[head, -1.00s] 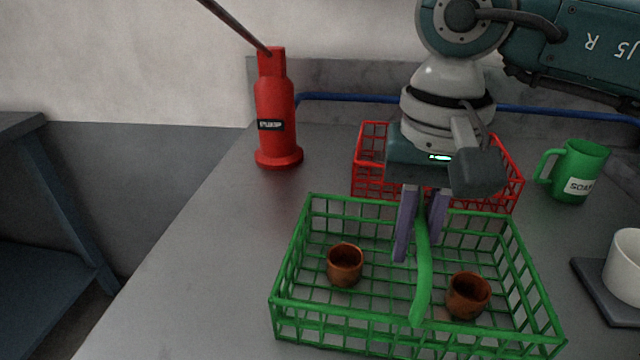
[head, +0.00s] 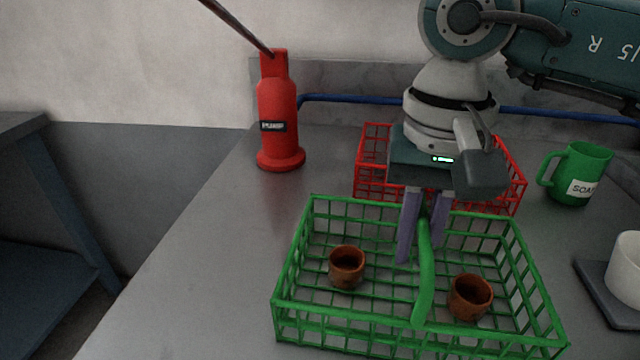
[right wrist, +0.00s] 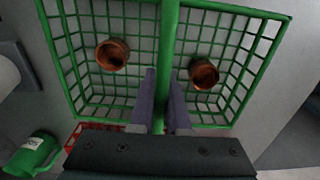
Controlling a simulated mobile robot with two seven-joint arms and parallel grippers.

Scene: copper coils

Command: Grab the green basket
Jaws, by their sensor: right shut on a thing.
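The green basket (head: 420,338) is a wire basket with a thick green handle (head: 424,285) across its middle. Two copper coils lie inside it, one on the left (head: 347,267) and one on the right (head: 469,297). My right gripper (head: 421,252) comes down from above and is shut on the handle. In the right wrist view the fingers (right wrist: 163,108) stand on either side of the handle (right wrist: 168,35), with the basket rim (right wrist: 62,60) around them. Whether the basket touches the counter is hard to tell. My left gripper is not in view.
A red wire basket (head: 372,165) stands directly behind the green one, partly hidden by my arm. A red pump (head: 278,115) stands at the back left. A green soap mug (head: 577,172) and a white cup (head: 625,270) are at the right. The counter's left side is clear.

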